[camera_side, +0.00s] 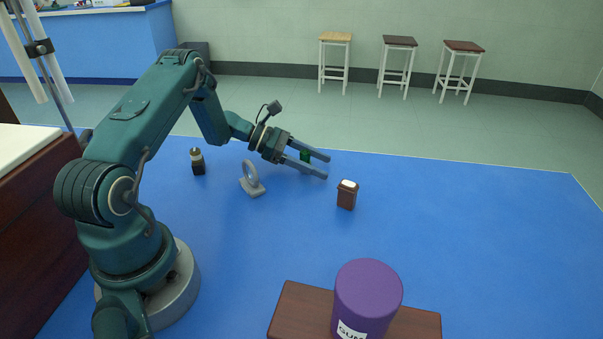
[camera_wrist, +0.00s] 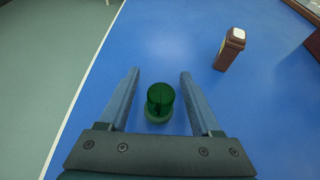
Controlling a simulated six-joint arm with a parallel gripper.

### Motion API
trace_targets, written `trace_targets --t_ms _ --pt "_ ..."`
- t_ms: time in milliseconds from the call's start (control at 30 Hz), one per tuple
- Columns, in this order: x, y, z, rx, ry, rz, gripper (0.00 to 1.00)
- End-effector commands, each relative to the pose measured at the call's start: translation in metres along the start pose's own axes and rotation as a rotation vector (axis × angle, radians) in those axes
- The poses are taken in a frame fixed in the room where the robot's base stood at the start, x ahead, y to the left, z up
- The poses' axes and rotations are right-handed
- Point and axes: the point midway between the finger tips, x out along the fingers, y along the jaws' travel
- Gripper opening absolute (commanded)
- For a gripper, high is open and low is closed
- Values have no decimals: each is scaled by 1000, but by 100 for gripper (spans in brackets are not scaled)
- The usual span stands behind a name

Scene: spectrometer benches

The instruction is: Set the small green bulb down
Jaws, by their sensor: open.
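The small green bulb (camera_wrist: 160,101) is a dark green, see-through dome on a green base. In the wrist view it lies between the two fingers of my gripper (camera_wrist: 160,88), with blue showing on both sides of it. In the side view a bit of the green bulb (camera_side: 305,156) shows between the fingers, partly hidden by them. My gripper (camera_side: 322,167) is open, its fingers apart and not touching the bulb in the wrist view. I cannot tell for sure whether the bulb's base rests on the blue table (camera_side: 470,250).
A brown box with a white top (camera_side: 347,195) stands right of my gripper. A grey ring on a stand (camera_side: 251,180) and a small dark bottle (camera_side: 197,162) are to the left. A purple cylinder (camera_side: 368,295) stands on a wooden board (camera_side: 295,310) in front. The table's right side is clear.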

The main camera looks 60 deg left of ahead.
Motion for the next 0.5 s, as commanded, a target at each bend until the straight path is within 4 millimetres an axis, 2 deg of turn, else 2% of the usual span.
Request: trace_targets --t_ms 167,500 --pt "-25 2 1 -1 -1 7 65" --pt "-95 2 0 1 1 7 65"
